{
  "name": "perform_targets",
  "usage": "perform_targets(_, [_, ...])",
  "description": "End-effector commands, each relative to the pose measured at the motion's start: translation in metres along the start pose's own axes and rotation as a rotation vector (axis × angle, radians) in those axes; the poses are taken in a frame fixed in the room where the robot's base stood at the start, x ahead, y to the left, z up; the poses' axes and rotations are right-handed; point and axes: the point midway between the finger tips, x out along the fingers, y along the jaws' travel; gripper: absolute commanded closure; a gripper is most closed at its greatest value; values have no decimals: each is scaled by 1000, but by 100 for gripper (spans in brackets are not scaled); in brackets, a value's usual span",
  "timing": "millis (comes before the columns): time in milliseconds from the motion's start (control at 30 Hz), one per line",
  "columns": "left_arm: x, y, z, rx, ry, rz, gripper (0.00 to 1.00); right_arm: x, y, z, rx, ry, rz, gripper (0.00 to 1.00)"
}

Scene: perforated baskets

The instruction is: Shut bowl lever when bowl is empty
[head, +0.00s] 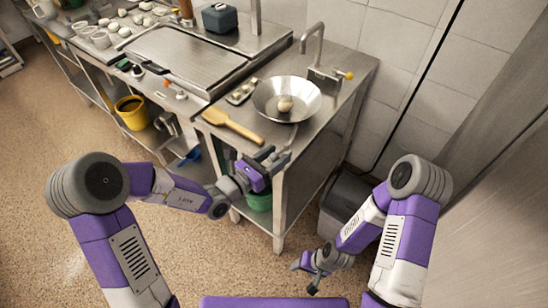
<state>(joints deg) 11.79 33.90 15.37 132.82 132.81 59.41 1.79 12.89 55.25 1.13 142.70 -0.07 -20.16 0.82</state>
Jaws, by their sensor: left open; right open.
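A wide metal bowl (266,101) sits on the right end of the steel counter, with one round, pale, egg-like object (285,104) inside it. A curved metal tap (314,40) stands behind the bowl, and a lever with a yellow tip (348,75) sticks out from the block at its base. Whether this is the bowl's lever I cannot tell. My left gripper (275,159) is open and appears empty at the counter's front edge, in front of and below the bowl. My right gripper (304,278) is open and empty, low down and away from the counter.
A wooden paddle (232,126) lies left of the bowl near the front edge, beside a small tray (242,91). A large steel plate (187,58) and a dark blue box (220,18) are farther left. A dark bin (344,204) stands right of the counter.

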Motion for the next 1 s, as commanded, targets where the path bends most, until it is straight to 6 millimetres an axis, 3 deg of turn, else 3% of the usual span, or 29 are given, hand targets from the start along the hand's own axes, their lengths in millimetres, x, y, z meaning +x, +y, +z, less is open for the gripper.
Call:
perform_targets(167, [0,0,0,0,0,0,46,0,0,0,0,0,0,42])
perform_targets(533, [0,0,0,1,0,0,100,0,0,0,0,0,0,42])
perform_targets(1000, [4,-2,2,1,10,-55,100,-8,-3,0,0,0,0,42])
